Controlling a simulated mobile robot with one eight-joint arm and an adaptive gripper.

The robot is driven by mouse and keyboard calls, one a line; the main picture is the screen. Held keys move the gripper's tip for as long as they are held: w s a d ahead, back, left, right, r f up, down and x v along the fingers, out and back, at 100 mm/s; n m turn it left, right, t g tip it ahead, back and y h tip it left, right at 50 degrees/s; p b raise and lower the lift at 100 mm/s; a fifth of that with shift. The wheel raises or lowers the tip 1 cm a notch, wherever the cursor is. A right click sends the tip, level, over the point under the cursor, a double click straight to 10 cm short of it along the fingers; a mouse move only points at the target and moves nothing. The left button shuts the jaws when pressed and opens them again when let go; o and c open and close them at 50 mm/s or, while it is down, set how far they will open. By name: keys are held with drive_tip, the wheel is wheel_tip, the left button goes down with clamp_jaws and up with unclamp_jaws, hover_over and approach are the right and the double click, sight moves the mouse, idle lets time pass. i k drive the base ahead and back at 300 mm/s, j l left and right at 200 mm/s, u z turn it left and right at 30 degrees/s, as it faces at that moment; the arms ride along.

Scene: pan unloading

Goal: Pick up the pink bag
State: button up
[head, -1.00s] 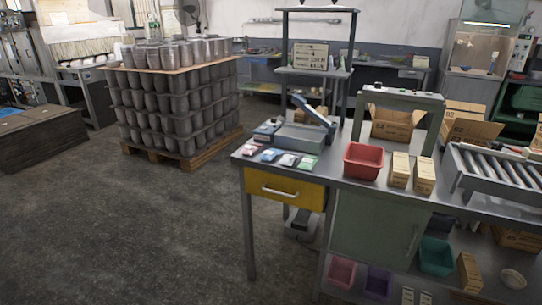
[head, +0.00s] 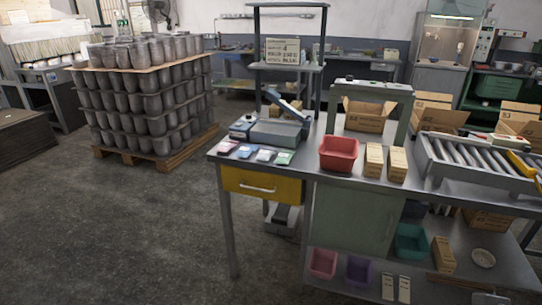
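The pink bag (head: 228,147) is a small flat packet at the near left corner of the metal workbench (head: 316,167). It lies leftmost in a row of small packets, with a blue bag (head: 245,151), a white bag (head: 265,155) and a green bag (head: 284,158) to its right. It lies in front of a grey sealing machine (head: 276,132) and nothing covers it. My gripper is not in view, so I cannot see its state.
A red bin (head: 338,153) and small cartons (head: 374,160) stand on the bench right of the bags. A roller conveyor (head: 478,160) is farther right. A yellow drawer (head: 262,186) is under the bags. A loaded pallet (head: 158,152) stands behind left. The floor (head: 110,225) at left is clear.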

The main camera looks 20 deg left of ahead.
sight(224, 147)
drive_tip(key=i+j+z, duration=0.2)
drive_tip(key=j, duration=1.45)
drive_tip(key=j+z, duration=0.2)
drive_tip(key=j, duration=1.45)
drive_tip(key=k+j+z, duration=0.2)
drive_tip(key=j, duration=1.45)
drive_tip(key=i+j, duration=0.05)
drive_tip(key=i, duration=0.05)
